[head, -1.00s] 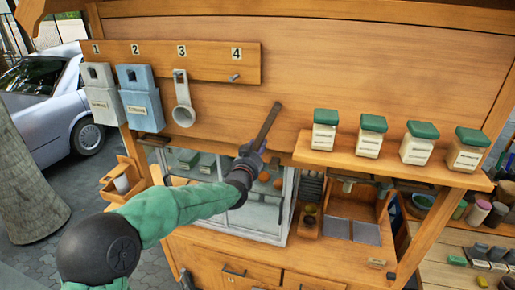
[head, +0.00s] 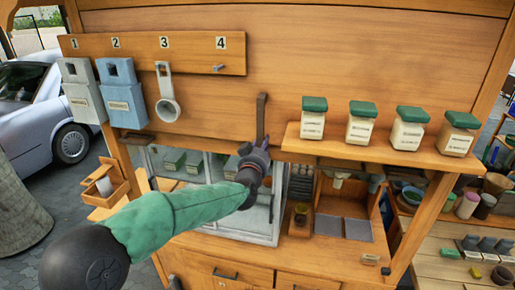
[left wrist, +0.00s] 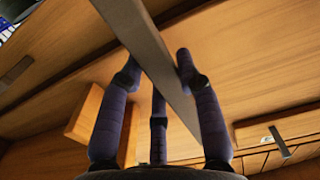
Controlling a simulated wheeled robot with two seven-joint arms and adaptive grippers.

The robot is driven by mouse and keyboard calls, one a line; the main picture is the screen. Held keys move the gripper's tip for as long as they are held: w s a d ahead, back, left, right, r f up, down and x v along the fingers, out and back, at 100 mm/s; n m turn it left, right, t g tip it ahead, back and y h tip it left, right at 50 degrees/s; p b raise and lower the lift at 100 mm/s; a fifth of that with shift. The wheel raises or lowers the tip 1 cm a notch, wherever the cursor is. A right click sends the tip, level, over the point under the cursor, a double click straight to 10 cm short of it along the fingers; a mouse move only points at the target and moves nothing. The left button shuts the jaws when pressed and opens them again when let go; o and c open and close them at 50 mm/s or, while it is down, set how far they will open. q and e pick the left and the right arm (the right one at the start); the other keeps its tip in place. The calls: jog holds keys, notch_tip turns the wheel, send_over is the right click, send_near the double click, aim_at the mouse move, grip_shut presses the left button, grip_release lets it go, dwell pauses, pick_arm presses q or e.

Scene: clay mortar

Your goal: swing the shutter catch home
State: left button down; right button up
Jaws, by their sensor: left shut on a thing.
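The shutter catch (head: 262,118) is a flat dark bar on the wooden shutter panel (head: 320,60). It stands almost upright in the head view, its lower part hidden by my gripper. My left gripper (head: 258,147) is shut on the catch near its lower end. In the left wrist view the catch (left wrist: 150,55) runs diagonally between the fingers of my left gripper (left wrist: 155,78). My right gripper is not in view.
A shelf (head: 390,147) with several green-lidded jars is right of the catch. A numbered rail (head: 190,55) holds two dispensers and a scoop (head: 167,100) at the upper left. A glass case (head: 225,220) stands below my left arm.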

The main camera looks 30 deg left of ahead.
pick_arm(q)
jog(key=c, duration=0.9)
grip_release()
jog(key=shift+o, duration=0.3)
jog(key=shift+d, duration=0.15)
jog(key=v, duration=1.2)
